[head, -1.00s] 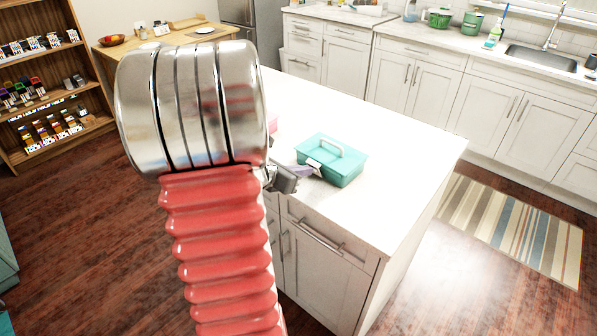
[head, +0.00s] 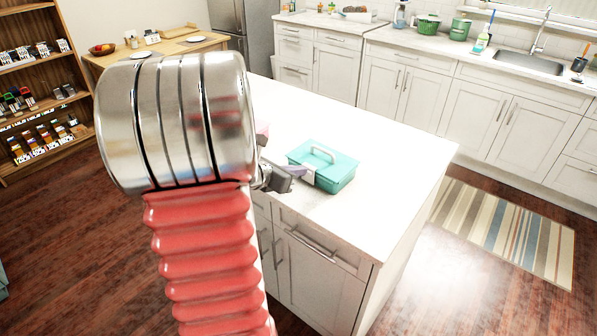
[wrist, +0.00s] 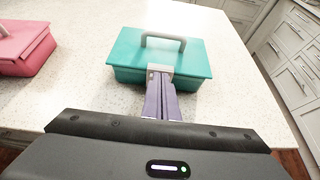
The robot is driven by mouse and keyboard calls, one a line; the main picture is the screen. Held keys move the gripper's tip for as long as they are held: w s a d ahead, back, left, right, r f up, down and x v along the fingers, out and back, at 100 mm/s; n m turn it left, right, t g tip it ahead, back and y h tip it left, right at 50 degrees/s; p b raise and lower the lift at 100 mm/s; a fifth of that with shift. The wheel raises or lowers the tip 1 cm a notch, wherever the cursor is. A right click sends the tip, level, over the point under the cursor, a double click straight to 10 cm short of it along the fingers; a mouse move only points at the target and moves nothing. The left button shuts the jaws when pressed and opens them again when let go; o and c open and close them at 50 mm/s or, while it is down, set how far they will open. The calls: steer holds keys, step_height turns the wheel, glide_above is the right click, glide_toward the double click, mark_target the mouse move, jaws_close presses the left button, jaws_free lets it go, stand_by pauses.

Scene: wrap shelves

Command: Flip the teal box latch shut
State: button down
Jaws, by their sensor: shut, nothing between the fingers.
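The teal box (head: 334,172) with a grey handle stands on the white island counter, its lid down. It also shows in the wrist view (wrist: 193,62). Its light grey latch (wrist: 160,69) is at the middle of the front side. My gripper (wrist: 163,84) is shut and empty, its purple fingers together, with the tips at the latch. Whether they touch it I cannot tell. The fingertips hide the lower part of the latch, so its exact position is unclear. In the head view my gripper (head: 302,173) reaches the box's front from the left.
A pink box (wrist: 24,46) stands left of the teal box, mostly hidden by my arm in the head view. The counter (head: 390,150) is clear behind and right of the teal box. Its front edge lies below my gripper.

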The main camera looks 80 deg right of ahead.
steer(key=shift+r, duration=0.5)
steer(key=shift+w+a, duration=0.4)
steer(key=shift+a, duration=0.05)
steer(key=w+a, duration=0.2)
steer(key=shift+a+r, duration=0.2)
steer(key=shift+a, duration=0.2)
steer(key=w+a+r, duration=0.3)
steer(key=a+r, duration=0.2)
steer(key=r, duration=0.1)
steer(key=shift+w+a+r, duration=0.25)
steer(key=shift+r, duration=0.05)
